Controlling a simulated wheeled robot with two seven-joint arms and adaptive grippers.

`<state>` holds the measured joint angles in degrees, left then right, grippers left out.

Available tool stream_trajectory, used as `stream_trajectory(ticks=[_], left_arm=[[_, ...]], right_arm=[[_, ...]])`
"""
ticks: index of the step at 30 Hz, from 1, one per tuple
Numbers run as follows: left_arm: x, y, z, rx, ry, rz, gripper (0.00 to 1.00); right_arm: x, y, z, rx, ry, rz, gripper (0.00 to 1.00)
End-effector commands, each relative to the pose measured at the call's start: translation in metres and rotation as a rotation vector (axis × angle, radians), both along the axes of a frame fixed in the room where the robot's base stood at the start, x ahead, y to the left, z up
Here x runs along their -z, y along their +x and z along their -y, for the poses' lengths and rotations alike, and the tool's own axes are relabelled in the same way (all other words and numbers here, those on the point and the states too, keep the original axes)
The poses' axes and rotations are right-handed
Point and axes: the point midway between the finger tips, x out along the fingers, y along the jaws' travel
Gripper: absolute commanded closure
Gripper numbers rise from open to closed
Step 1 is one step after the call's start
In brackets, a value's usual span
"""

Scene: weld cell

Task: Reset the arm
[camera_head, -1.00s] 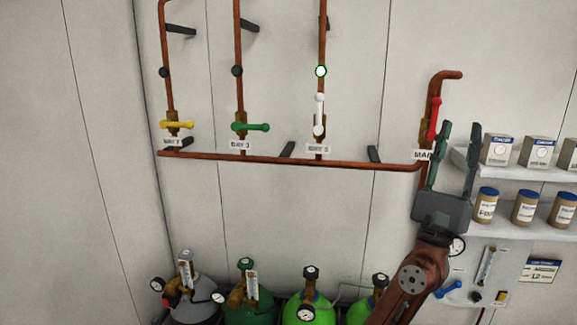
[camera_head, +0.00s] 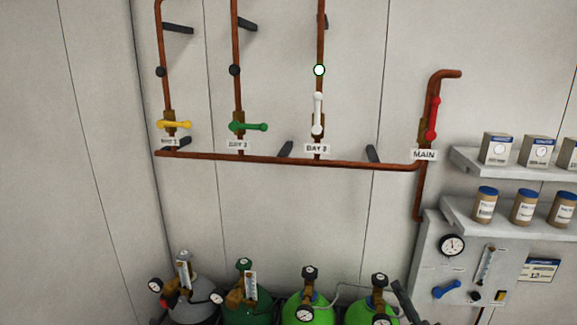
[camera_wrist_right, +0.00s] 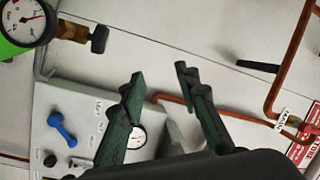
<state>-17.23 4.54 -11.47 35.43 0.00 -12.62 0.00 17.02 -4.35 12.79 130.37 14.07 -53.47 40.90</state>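My right gripper (camera_wrist_right: 160,85) is open and empty in the right wrist view, its two dark green fingers spread apart. In the head view only a dark part of it (camera_head: 406,302) shows at the bottom edge, by the right-hand gas cylinder. My left gripper is not in view. On the wall, the yellow valve handle (camera_head: 174,125) and green valve handle (camera_head: 248,127) lie level. The white valve handle (camera_head: 317,114) and red MAIN valve handle (camera_head: 433,118) stand upright along their pipes. The lamp (camera_head: 319,70) above the white handle is lit.
Several gas cylinders (camera_head: 300,309) with gauges stand along the bottom. A grey panel (camera_head: 432,268) with a gauge (camera_head: 452,245) and blue handle (camera_head: 447,289) is at right, below shelves (camera_head: 465,217) of jars and boxes. The wall before the pipes is clear.

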Motion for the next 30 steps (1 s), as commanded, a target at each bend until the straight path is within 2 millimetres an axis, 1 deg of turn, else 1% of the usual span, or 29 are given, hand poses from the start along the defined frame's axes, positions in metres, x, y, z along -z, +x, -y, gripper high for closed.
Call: stream_trajectory(ticks=[1, 2, 3, 5, 6, 8, 9, 11, 12, 14, 15, 18, 21, 25, 30], left_arm=[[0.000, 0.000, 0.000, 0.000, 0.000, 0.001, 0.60], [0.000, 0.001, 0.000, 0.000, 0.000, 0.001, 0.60], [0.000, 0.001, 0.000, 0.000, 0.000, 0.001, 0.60], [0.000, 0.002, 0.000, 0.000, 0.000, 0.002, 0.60], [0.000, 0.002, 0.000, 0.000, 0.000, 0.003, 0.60], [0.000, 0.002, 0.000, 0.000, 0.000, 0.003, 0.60], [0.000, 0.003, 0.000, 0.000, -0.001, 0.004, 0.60], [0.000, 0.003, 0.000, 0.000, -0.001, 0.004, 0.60], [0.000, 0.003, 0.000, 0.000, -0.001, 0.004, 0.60], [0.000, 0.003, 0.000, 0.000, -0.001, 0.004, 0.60], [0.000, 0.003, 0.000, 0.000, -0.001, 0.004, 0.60], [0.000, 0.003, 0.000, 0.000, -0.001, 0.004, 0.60], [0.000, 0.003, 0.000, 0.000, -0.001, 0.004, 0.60], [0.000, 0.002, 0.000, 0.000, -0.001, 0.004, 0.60], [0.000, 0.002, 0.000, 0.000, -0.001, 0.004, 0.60]], right_arm=[[0.038, -0.012, 0.004, 0.006, -0.076, -0.082, 0.71], [0.059, -0.019, 0.005, 0.005, -0.123, -0.130, 0.71], [0.086, -0.031, 0.007, 0.004, -0.184, -0.194, 0.71], [0.125, -0.050, 0.011, -0.005, -0.272, -0.287, 0.71], [0.151, -0.064, 0.012, -0.016, -0.330, -0.349, 0.71], [0.187, -0.088, 0.016, -0.035, -0.414, -0.442, 0.71], [0.210, -0.106, 0.018, -0.051, -0.469, -0.504, 0.71], [0.244, -0.135, 0.021, -0.083, -0.547, -0.597, 0.71], [0.264, -0.155, 0.023, -0.106, -0.598, -0.657, 0.71], [0.292, -0.187, 0.026, -0.145, -0.668, -0.744, 0.71], [0.308, -0.207, 0.028, -0.172, -0.710, -0.795, 0.71], [0.338, -0.251, 0.031, -0.237, -0.793, -0.904, 0.71], [0.358, -0.289, 0.033, -0.296, -0.854, -0.989, 0.71], [0.378, -0.332, 0.035, -0.367, -0.916, -1.082, 0.71], [0.396, -0.383, 0.037, -0.458, -0.980, -1.183, 0.71]])
